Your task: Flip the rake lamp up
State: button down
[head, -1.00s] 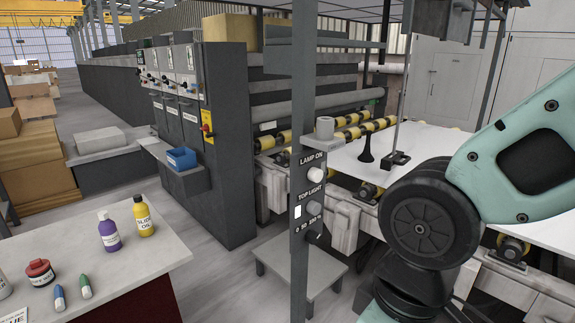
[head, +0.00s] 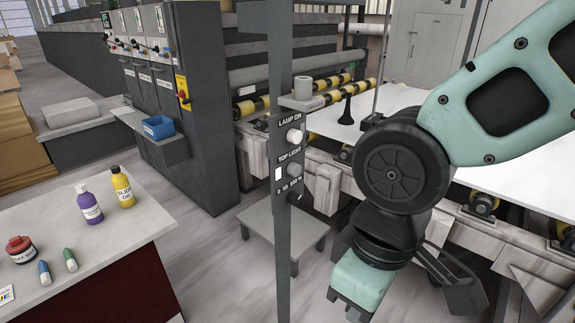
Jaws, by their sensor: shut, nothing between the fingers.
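No part in the head view is labelled as a rake lamp, and I cannot tell which piece it is. A grey post carries a switch panel (head: 289,160) with a pale round knob (head: 294,136) under the words LAMP ON. Below are a darker TOP LIGHT knob (head: 295,170), a white rocker (head: 278,173) and a small scale. A black flared stand (head: 346,105) rises at the edge of the white slab (head: 405,97). My arm's elbow is right of the panel, apart from it.
A grey cylinder (head: 303,88) sits on a ledge above the panel. A low grey step (head: 262,225) stands on the floor below it. A worktop (head: 110,235) with bottles is at left, and a blue bin (head: 158,127) is behind. Open floor lies between worktop and post.

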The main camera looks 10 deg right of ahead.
aim_at(369, 122)
jog(key=z, duration=0.75)
jog(key=i+l, duration=0.1)
jog(key=i, duration=0.45)
jog(key=i+l, duration=0.1)
jog(key=i, duration=0.4)
jog(key=i+l+u, duration=0.1)
jog(key=i, duration=0.45)
jog(key=i+l, duration=0.15)
jog(key=i, duration=0.4)
jog(key=i+l, duration=0.15)
jog(key=i, duration=0.4)
